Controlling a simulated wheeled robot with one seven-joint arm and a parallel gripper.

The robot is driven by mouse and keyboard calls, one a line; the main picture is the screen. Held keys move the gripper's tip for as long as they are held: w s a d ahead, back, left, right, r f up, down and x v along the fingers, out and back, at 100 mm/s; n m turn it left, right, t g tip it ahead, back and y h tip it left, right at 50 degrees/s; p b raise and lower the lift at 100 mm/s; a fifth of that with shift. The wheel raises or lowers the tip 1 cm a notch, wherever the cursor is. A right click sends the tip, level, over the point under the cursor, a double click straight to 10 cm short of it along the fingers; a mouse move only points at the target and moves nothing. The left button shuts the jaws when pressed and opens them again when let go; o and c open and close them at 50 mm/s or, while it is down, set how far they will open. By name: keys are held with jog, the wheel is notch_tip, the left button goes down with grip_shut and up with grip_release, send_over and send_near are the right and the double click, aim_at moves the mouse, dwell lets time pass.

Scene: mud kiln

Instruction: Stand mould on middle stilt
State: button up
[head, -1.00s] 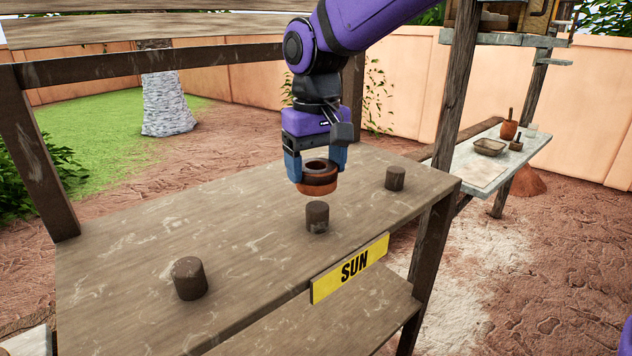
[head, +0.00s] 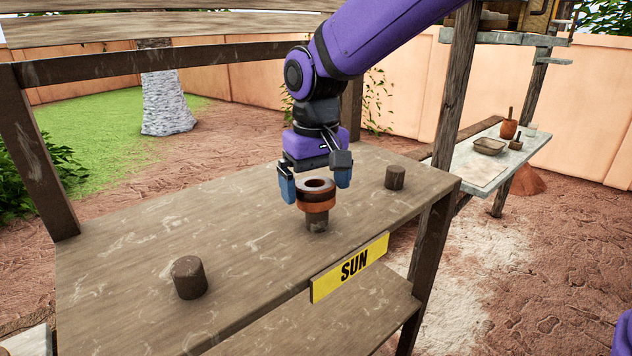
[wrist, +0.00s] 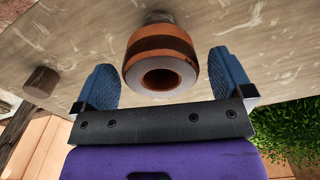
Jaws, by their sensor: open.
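The mould (head: 316,203), a reddish-brown ring with a dark band and a hole through it, sits upright on top of the middle stilt (head: 317,224), a short dark wooden post. My gripper (head: 316,191) is open around the mould, with a blue finger on each side and a gap to it. In the wrist view the mould (wrist: 160,68) lies between the open fingers, touching neither. Only the lower part of the middle stilt shows below the mould.
The left stilt (head: 189,277) and right stilt (head: 395,177) stand bare on the wooden table (head: 130,260). A yellow SUN sign (head: 350,267) is on the table's front edge. A side bench (head: 480,172) at the right holds a bowl and tools.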

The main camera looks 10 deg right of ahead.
aim_at(316, 184)
notch_tip(316, 184, up, 12)
jog(key=s+d+r+m+t, duration=0.1)
jog(key=s+d, duration=0.2)
jog(key=d, duration=0.4)
jog(key=s+d+m+t, duration=0.1)
jog(key=s+d, duration=0.3)
jog(key=d, duration=0.3)
jog(key=s+d+f+m+t, duration=0.2)
jog(key=s+d+f, duration=0.4)
jog(key=s+d, duration=0.4)
jog(key=shift+s+d+m+t, duration=0.35)
jog(key=shift+s+t, duration=0.35)
jog(key=shift+s, duration=0.25)
